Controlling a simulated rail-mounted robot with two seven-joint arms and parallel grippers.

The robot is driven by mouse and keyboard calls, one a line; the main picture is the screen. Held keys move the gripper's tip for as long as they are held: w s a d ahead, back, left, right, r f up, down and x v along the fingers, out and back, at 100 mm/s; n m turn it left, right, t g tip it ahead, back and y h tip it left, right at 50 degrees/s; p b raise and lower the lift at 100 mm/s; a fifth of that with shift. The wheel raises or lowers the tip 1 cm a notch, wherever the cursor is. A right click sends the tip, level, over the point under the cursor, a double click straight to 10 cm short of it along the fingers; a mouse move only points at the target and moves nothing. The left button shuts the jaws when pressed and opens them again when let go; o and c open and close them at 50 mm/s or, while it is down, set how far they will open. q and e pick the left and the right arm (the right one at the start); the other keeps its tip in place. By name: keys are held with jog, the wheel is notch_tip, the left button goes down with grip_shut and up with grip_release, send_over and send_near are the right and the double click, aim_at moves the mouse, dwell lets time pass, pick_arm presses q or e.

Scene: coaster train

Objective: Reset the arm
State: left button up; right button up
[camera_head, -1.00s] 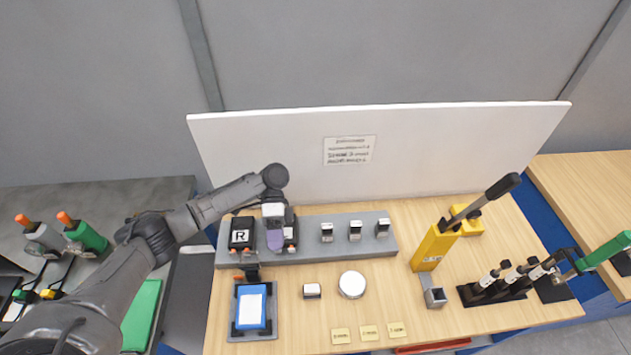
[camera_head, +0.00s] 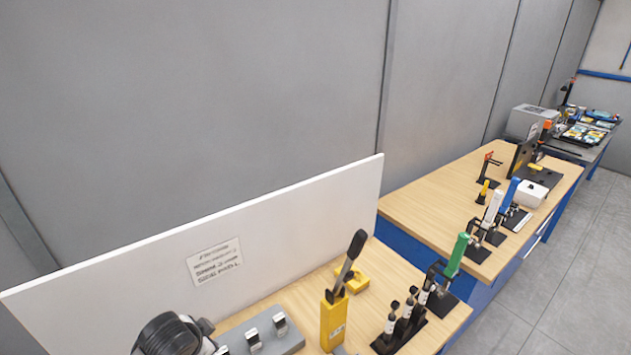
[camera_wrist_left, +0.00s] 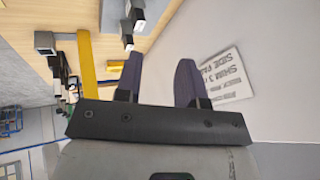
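My left gripper (camera_wrist_left: 158,68) shows in the left wrist view with its two purple fingers apart and nothing between them. The white panel with a printed sign (camera_wrist_left: 224,76) lies beyond its fingers. In the head view only a rounded dark part of my left arm (camera_head: 172,336) shows at the bottom left; the gripper itself is not seen there. My right arm and gripper are in neither view.
A grey strip with small blocks (camera_head: 283,346) and a yellow stand with a black lever (camera_head: 333,322) are on the near bench. Black-handled tools stand in a dark rack (camera_head: 398,340). The white panel (camera_head: 110,290) backs the bench. Another wooden bench (camera_head: 430,205) holds more tools.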

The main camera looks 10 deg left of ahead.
pick_arm(q)
jog(key=s+d+r+n+t, duration=0.1)
jog(key=s+d+n+t, duration=0.1)
jog(key=s+d+t, duration=0.5)
jog(key=s+d+f+n+g+h, duration=0.1)
jog(key=s+f+g, duration=0.5)
jog(key=s, duration=0.6)
jog(key=s+d+f+n+g, duration=0.1)
jog(key=s+f+g, duration=0.2)
jog(key=s+f, duration=0.7)
jog(key=w+p+v, duration=0.1)
jog(key=p+v, duration=0.6)
jog(key=v, duration=0.1)
jog(key=w+r+p+v, duration=0.1)
jog(key=w+p+v, duration=0.1)
jog(key=p+v, duration=0.6)
jog(key=shift+w+r, duration=0.15)
jog(key=shift+r, duration=0.5)
jog(key=shift+a+n, duration=0.1)
jog(key=shift+n, duration=0.2)
